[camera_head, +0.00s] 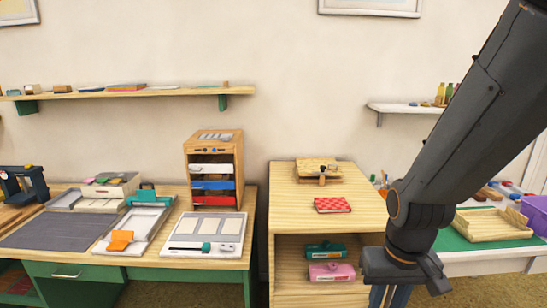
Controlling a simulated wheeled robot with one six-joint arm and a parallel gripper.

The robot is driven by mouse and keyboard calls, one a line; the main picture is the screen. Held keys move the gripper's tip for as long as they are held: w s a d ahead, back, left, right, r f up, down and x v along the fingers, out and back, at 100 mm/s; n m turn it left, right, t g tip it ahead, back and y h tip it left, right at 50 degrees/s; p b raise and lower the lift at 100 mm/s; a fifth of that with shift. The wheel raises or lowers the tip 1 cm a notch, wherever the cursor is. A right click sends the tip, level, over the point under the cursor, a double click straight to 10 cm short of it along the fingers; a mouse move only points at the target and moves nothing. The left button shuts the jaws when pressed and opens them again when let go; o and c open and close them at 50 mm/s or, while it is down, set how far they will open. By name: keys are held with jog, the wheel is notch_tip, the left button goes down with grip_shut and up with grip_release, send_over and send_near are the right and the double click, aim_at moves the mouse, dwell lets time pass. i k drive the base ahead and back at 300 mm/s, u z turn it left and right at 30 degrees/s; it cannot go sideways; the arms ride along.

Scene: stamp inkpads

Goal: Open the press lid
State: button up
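A small wooden press-like thing (318,166) stands on top of the light wooden cabinet, toward the back. It has a flat wooden top and a dark post or knob at its front. It looks closed, but it is too small to be sure. A dark blue machine (24,183) at the far left edge could also be a press; I cannot tell which one is meant. My gripper (404,277) hangs at the lower right, in front of the cabinet's right side, apart from both. Its fingers are not clear, so its opening cannot be told.
A red patterned book (332,205) lies on the cabinet (285,205). Teal (325,250) and pink (331,272) boxes sit in its open shelf. The left desk holds a drawer unit (213,170), a white tray (204,250) and a grey mat. A wooden tray (492,225) lies on the right table.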

aim_at(305, 166)
jog(key=u, duration=0.45)
jog(key=i, duration=1.25)
jog(key=z, duration=0.3)
